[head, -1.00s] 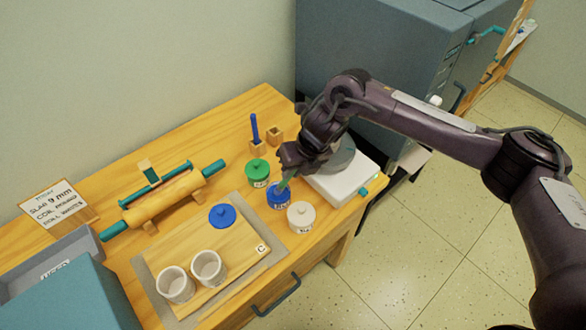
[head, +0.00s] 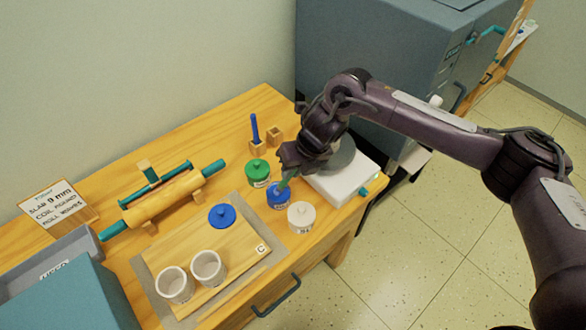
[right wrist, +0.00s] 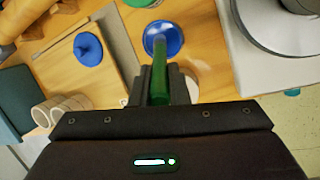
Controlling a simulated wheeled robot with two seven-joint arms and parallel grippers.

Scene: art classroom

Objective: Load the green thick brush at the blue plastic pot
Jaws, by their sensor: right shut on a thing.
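My right gripper (head: 290,167) is shut on the green thick brush (right wrist: 159,72), which points down from the fingers. The blue plastic pot (head: 278,198) stands uncovered on the table between the green pot and the white pot. It also shows in the right wrist view (right wrist: 172,33). The brush's lower end is at the pot's mouth; its tip is hidden, so I cannot tell how deep it is. The blue lid (head: 222,216) lies on the wooden board to the left. My left gripper is not in view.
A green lidded pot (head: 258,172) and a white lidded pot (head: 301,216) stand close beside the blue pot. A blue brush (head: 255,130) stands in a wooden holder behind. A white wheel base (head: 345,183) is at right; two cups (head: 207,268) stand on the board (head: 240,252).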

